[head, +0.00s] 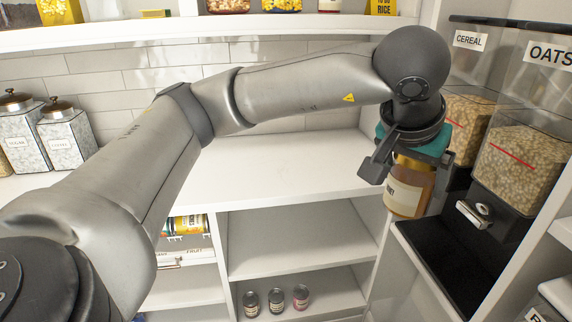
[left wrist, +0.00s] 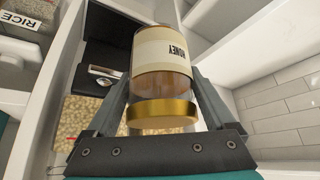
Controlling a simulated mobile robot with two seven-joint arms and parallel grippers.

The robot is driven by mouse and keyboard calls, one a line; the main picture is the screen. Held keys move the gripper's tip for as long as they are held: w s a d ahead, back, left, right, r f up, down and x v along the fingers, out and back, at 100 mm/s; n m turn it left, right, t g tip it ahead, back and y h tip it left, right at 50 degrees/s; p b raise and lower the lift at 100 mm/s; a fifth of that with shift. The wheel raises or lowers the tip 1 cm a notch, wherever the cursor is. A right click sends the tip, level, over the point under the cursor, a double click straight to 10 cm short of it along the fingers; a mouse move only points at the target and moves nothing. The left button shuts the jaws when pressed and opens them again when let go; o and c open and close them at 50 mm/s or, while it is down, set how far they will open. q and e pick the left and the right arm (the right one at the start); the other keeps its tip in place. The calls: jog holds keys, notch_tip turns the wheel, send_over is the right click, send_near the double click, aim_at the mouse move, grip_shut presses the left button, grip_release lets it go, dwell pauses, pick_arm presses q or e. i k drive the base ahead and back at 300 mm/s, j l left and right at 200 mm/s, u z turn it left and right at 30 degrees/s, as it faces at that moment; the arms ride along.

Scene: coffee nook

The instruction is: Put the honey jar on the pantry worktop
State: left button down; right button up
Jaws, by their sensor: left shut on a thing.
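The honey jar (head: 407,190) has amber contents, a cream label and, in the left wrist view (left wrist: 160,55), a gold lid. My left gripper (head: 408,165) is shut on the jar near its lid end and holds it in the air, in front of the cereal dispensers at the right. In the left wrist view the two fingers of the gripper (left wrist: 162,100) stand on either side of the jar. The white pantry worktop (head: 270,172) lies to the left of the jar and its middle is bare. My right gripper is not in view.
Cereal dispensers (head: 515,150) on a black stand (head: 440,245) rise close to the right of the jar. Sugar and other canisters (head: 65,135) stand at the worktop's left. An upper shelf (head: 220,27) holds packets. Small jars (head: 275,301) stand on a low shelf.

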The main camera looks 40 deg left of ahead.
aim_at(284, 184)
jog(key=u, duration=1.15)
jog(key=i+j+u, duration=0.1)
jog(key=i+u, duration=0.15)
jog(key=i, duration=0.15)
jog(key=i+u, duration=0.3)
jog(key=i, duration=0.7)
